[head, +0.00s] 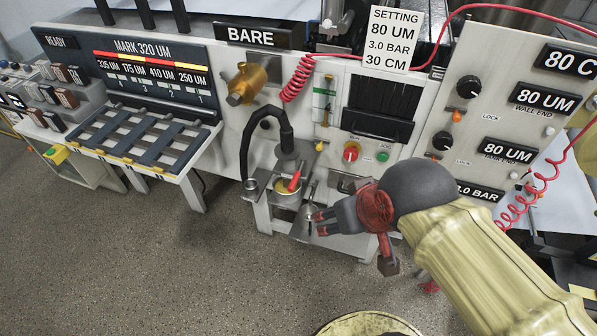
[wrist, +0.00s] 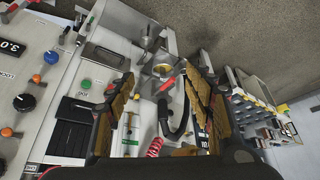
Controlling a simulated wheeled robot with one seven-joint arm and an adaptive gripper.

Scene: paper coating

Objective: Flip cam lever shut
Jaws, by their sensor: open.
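A red lever (head: 295,181) sticks up at a slant over a yellow-rimmed round pot (head: 287,190) on the small stand. I take it for the cam lever, but no label shows this. In the wrist view the red lever (wrist: 167,83) lies beside the yellow-rimmed opening (wrist: 161,70), in the gap between my fingers. My gripper (head: 318,222) is open and empty, right of and nearer than the pot, apart from the lever. Its two fingers also frame the wrist view (wrist: 160,76). A small grey metal piece (head: 310,200) stands close to the fingertips. Contact with it cannot be told.
A black curved hose (head: 253,135) arches left of the pot. A brass nozzle (head: 240,88) sits on the panel above. A red knob (head: 351,153) and green button (head: 383,157) are on the panel behind. A slatted rack (head: 140,135) stands left.

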